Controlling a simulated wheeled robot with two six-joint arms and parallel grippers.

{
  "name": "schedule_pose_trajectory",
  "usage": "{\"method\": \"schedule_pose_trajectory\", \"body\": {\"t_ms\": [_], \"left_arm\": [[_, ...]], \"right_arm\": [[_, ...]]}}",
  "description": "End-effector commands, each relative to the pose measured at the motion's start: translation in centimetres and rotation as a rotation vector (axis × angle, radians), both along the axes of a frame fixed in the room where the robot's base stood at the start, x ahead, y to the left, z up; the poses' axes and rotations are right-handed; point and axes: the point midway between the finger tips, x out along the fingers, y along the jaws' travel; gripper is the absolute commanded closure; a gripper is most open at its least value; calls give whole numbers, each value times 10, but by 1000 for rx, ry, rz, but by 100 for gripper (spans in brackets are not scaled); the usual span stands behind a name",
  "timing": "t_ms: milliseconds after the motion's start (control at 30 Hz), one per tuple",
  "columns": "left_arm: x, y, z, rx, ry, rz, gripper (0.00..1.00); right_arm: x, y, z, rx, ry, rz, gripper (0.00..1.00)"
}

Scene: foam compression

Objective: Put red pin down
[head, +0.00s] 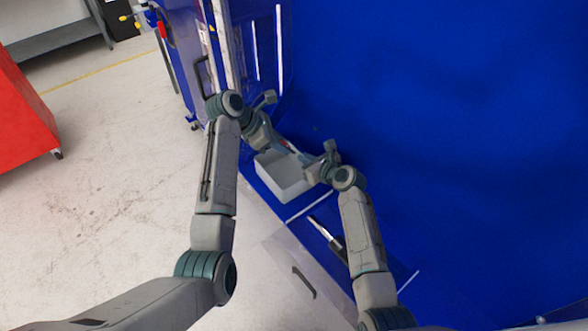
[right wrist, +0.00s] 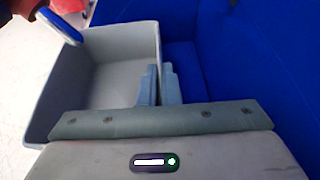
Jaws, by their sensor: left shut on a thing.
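My left gripper (head: 280,146) is shut on the red pin (head: 285,143), of which only a small red patch shows in the head view. It is at the far edge of a grey open bin (head: 290,186). In the right wrist view a dark red piece with a long blue-grey rounded end (right wrist: 60,26) reaches over the bin's upper left corner; I cannot tell whether this is the pin. My right gripper (head: 318,164) is at the bin's right side.
The bin also shows in the right wrist view (right wrist: 88,92), and its visible floor is bare. A black-and-silver tool (head: 326,234) lies on the blue surface (head: 440,150) near its front edge. A red cabinet (head: 20,115) stands far left. The blue surface to the right is clear.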

Motion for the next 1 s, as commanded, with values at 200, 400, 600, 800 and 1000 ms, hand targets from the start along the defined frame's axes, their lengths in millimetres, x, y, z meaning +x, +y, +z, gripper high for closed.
{"method": "schedule_pose_trajectory", "body": {"t_ms": [200,400,600,800,1000], "left_arm": [[-10,-8,-42,1,3,8,100],[-9,-8,-76,2,0,8,100],[-9,-8,-92,2,0,8,100],[-10,-8,-119,1,2,8,100],[-9,-8,-121,1,-3,8,100]], "right_arm": [[0,0,0,-1,1,0,100],[0,0,0,-1,1,0,100],[0,0,0,-1,1,0,100],[0,0,0,-1,1,0,100],[0,0,0,-1,1,0,100]]}}
